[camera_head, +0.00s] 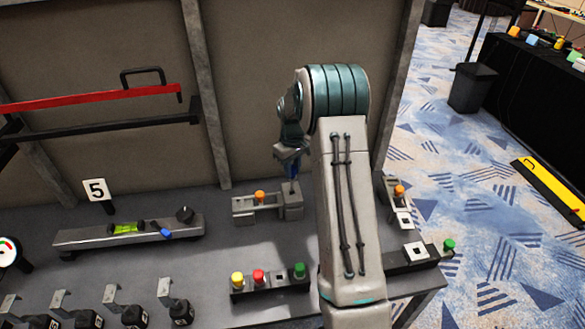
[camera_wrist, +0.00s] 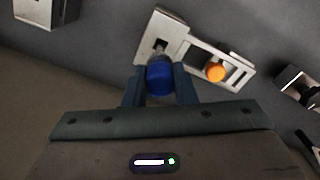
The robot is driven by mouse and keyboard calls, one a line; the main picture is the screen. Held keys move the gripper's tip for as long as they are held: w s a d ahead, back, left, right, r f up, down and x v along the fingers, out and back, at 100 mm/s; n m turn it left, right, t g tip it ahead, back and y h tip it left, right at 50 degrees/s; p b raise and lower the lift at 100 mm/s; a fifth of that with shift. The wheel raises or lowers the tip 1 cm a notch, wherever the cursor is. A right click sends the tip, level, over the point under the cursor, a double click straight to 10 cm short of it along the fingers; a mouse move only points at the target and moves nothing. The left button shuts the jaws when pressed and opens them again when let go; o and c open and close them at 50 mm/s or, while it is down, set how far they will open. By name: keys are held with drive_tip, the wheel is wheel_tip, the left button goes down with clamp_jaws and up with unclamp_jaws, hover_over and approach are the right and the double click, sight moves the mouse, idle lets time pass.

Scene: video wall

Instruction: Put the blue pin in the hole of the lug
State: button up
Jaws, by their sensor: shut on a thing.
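My gripper (camera_head: 289,155) points down over the grey fixture at the back of the bench, left of my arm. In the wrist view my gripper (camera_wrist: 159,84) is shut on the blue pin (camera_wrist: 159,76), with one finger on each side of its blue head. The blue pin (camera_head: 291,172) is small in the head view and looks upright. The pin's metal shank reaches toward a dark hole in the lug (camera_wrist: 169,29), the pale block end of the fixture. The lug (camera_head: 292,202) stands right below the pin. I cannot tell whether the tip is inside the hole.
An orange knob (camera_wrist: 215,71) sits on the same fixture beside the lug. A rack (camera_head: 270,287) with yellow, red and green knobs stands nearer the front. A long bar with a green level (camera_head: 126,228) lies left. Another orange-topped fixture (camera_head: 399,191) is right of my arm.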

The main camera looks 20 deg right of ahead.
sight(293, 178)
drive_tip(key=shift+f, duration=0.1)
drive_tip(key=shift+f+b, duration=0.6)
drive_tip(key=shift+f, duration=0.1)
drive_tip(key=shift+f, duration=0.2)
idle(0.3)
drive_tip(key=shift+f+b, duration=1.05)
drive_tip(key=shift+f, duration=0.25)
drive_tip(key=shift+f, duration=0.25)
drive_tip(key=shift+f+b, duration=0.65)
drive_tip(key=o, duration=1.6)
drive_tip(key=shift+c, duration=0.2)
drive_tip(key=shift+r, duration=0.1)
